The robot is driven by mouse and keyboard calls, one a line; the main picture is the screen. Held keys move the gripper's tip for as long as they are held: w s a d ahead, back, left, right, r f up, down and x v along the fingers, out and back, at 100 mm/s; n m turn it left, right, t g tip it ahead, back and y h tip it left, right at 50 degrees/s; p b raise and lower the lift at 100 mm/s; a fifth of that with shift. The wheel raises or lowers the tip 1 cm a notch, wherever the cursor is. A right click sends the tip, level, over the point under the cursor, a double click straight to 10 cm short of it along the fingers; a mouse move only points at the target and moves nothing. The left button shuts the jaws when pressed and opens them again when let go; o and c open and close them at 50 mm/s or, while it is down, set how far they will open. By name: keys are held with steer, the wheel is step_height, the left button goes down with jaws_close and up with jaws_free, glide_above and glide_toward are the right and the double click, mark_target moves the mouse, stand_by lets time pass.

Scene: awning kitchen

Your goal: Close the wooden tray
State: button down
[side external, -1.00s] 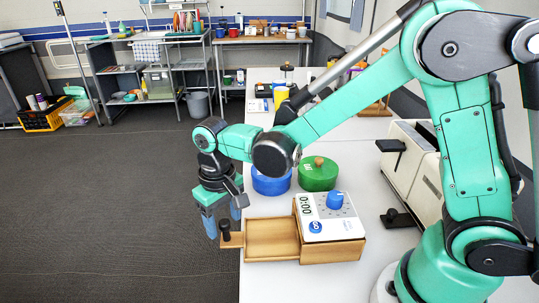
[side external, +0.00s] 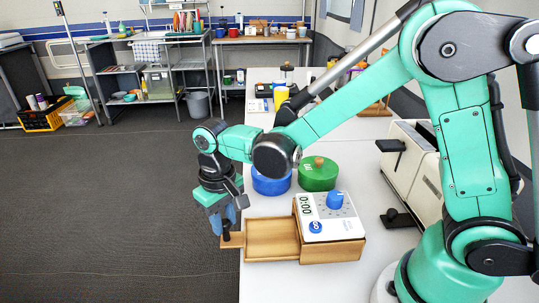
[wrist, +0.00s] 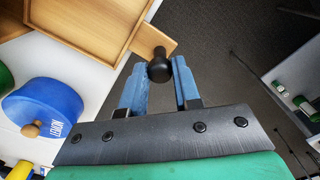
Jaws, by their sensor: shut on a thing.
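The wooden tray (side external: 270,238) is a shallow open drawer, pulled out to the left of its wooden housing (side external: 332,250) on the white table; it looks empty. A tab (side external: 237,240) with a black knob (side external: 227,231) sticks out from its left end, past the table edge. My gripper (side external: 224,216) points down over the tab, its blue fingers shut on the knob. In the wrist view, the knob (wrist: 159,69) sits between the two fingertips (wrist: 160,76), and part of the tray (wrist: 85,22) shows at the top left.
A white timer (side external: 318,228) with a blue dial lies on the housing. A blue round container (side external: 271,183) and a green one (side external: 318,176) stand behind the tray. A cream appliance (side external: 412,165) stands at the right. Left of the table edge is open floor.

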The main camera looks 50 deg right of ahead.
stand_by(0.9)
glide_above(279, 237)
steer(key=shift+s+d, duration=0.1)
steer(key=shift+d, duration=0.05)
steer(key=c, duration=0.6)
jaws_free()
steer(key=shift+r, duration=2.8)
